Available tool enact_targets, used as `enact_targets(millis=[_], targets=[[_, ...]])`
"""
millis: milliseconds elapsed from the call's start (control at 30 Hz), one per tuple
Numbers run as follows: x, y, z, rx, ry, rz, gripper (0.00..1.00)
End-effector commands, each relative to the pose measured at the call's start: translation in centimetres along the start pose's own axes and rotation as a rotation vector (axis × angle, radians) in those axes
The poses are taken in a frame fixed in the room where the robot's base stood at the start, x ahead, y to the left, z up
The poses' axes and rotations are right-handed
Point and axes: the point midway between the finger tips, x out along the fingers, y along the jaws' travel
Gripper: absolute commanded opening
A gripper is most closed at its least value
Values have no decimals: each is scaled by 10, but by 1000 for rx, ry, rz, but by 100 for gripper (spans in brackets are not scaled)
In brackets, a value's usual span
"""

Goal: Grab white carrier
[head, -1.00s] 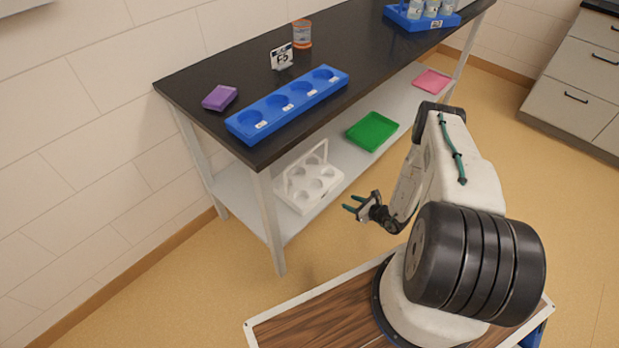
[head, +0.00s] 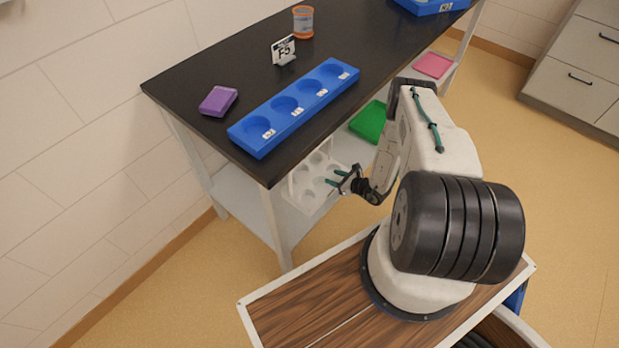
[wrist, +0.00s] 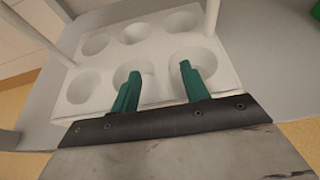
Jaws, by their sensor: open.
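The white carrier (head: 307,196) sits on the table's lower shelf, partly hidden by the tabletop and my gripper in the head view. In the wrist view the carrier (wrist: 100,65) shows several round empty wells and upright white posts at its left and right. My gripper (head: 335,177) is at the shelf's open side, by the carrier. In the wrist view my gripper (wrist: 158,78) has its two green fingers apart, over the near row of wells, with nothing between them. I cannot tell whether the fingers touch the carrier.
The grey shelf (head: 237,190) lies under the black tabletop (head: 200,70). A table leg (head: 276,230) stands left of my gripper. A green tray (head: 369,121) and a pink tray (head: 433,65) are farther along the shelf. A blue rack (head: 295,104) and purple box (head: 218,101) are on top.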

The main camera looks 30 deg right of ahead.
Motion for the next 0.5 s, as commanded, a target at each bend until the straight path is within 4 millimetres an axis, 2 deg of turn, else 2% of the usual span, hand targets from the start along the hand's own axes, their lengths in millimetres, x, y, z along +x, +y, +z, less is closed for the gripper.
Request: enact_targets(millis=[300, 500], targets=[[44, 1, -6, -1, -1, 0, 45], [50, 2, -5, 1, 0, 0, 45]])
